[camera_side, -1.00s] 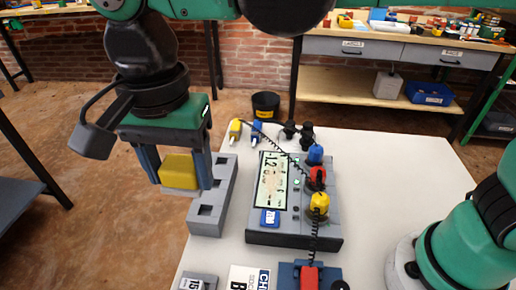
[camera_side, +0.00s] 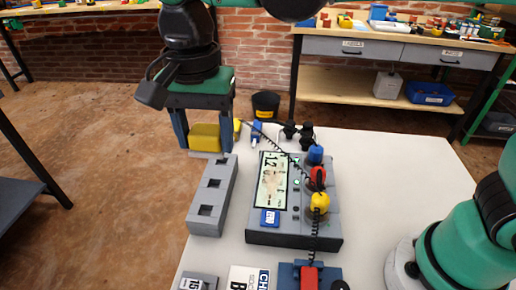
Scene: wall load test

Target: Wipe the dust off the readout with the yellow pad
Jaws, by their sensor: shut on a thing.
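My gripper (camera_side: 206,138) is shut on the yellow pad (camera_side: 205,136), with its fingers on either side of it. The pad has a pale underside and is held up at the table's left edge, near the far end of the grey slotted block. The readout (camera_side: 271,184) is a pale screen on the grey meter (camera_side: 278,238), showing dark digits and brownish dust smudges across its middle and lower part. The pad is apart from the readout, up and to the left of it in the picture.
A grey block with square slots (camera_side: 211,196) stands left of the meter. Blue, red and yellow plugs (camera_side: 319,202) with a black coiled cord rise on the meter's right side. Yellow and blue clips (camera_side: 257,132) lie behind. The white table (camera_side: 400,165) is clear at right.

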